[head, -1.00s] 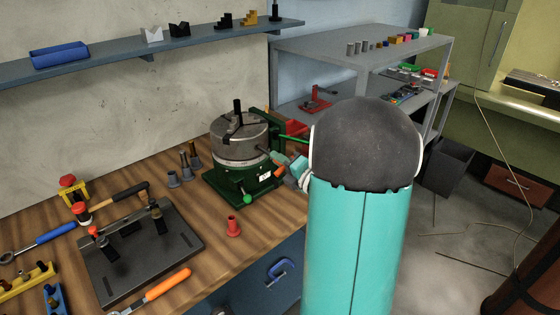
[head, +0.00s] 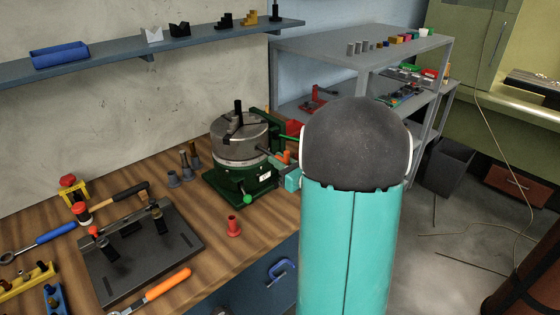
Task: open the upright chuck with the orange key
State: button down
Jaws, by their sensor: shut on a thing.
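The upright chuck (head: 238,148) is a grey metal cylinder with dark jaws on top, set on a green base (head: 238,183) on the wooden bench. The orange key (head: 286,156) shows at the chuck's right side. Its dark shank reaches left to the chuck's side; I cannot tell how deep its tip sits. My gripper (head: 291,177) is at the chuck's right, shut on the orange key. Most of it is hidden behind my turquoise arm, and its fingertips are hard to make out.
A red cone-shaped piece (head: 233,226) stands in front of the chuck, and grey holders (head: 173,178) stand to its left. A black fixture plate (head: 140,252) and an orange-handled tool (head: 167,284) lie at front left. A grey shelf unit (head: 352,62) stands behind my arm.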

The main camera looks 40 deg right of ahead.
jog(key=shift+s, duration=0.1)
dwell(0.4)
jog(key=shift+s, duration=1.15)
jog(key=shift+d, duration=0.1)
jog(key=m, duration=1.8)
